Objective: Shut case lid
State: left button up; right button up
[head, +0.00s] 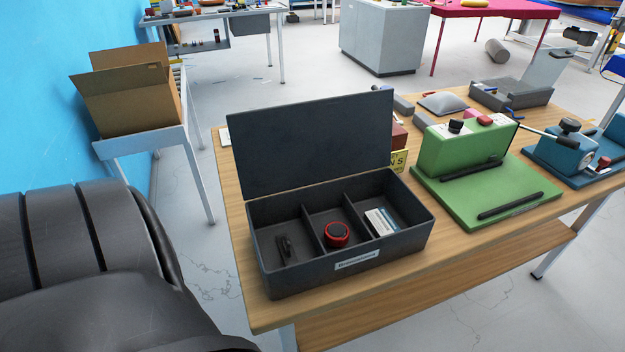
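A dark grey case (290,283) stands on the near left part of the wooden table. Its lid (312,142) is open, upright and tilted slightly back along the rear edge. The case has three compartments. The left one holds a small black item (286,249), the middle one a red and black round item (337,234), and the right one a white and blue card or box (381,222). A pale label is on the front wall. A large black part of my own body fills the lower left. Neither gripper shows in the head view.
A green device on a green base (465,150) stands right of the case, with a blue device (566,150) beyond it. A yellow sign and a reddish block sit close behind the lid's right side. A cardboard box (130,95) stands on a side table at left.

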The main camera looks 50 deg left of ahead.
aim_at(276, 150)
jog(key=k+l+z, duration=0.15)
jog(key=k+z, duration=0.25)
jog(key=k, duration=0.2)
jog(key=j+z, duration=0.2)
jog(key=z, duration=0.25)
jog(key=j+z, duration=0.2)
jog(key=z, duration=0.25)
jog(key=j+z, duration=0.15)
jog(key=z, duration=0.3)
jog(key=k+j, duration=0.2)
jog(key=j, duration=0.25)
jog(key=k+j, duration=0.15)
jog(key=j, duration=0.25)
jog(key=k+j, duration=0.2)
jog(key=j, duration=0.25)
jog(key=k+j, duration=0.2)
jog(key=j, duration=0.25)
jog(key=k+j, duration=0.15)
jog(key=j, duration=0.25)
jog(key=k+j, duration=0.2)
jog(key=j, duration=0.25)
jog(key=k+j, duration=0.2)
jog(key=j, duration=0.25)
jog(key=k+j, duration=0.15)
jog(key=j, duration=0.25)
jog(key=k, duration=0.15)
jog(key=k+j+u, duration=0.3)
jog(key=i+l+z, duration=0.25)
jog(key=i+z, duration=0.2)
jog(key=i, duration=0.25)
